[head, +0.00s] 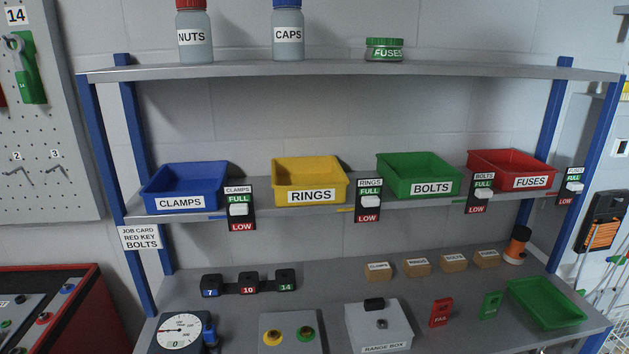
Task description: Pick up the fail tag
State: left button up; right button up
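The red fail tag (440,313) lies on the grey workbench, right of the range box (379,327). Its lettering is small but reads like "FAIL". A similar green tag (490,305) lies to its right; its lettering is too small to read. Neither of my grippers shows in the head view.
A green tray (545,304) sits at the bench's right end. Small labelled brown boxes (417,268) stand behind the tags. A box with yellow and green buttons (288,333) and a dial gauge (181,331) stand at left. A shelf with bins (310,181) is above.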

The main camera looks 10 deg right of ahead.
aim_at(439, 316)
jog(key=z, duration=1.4)
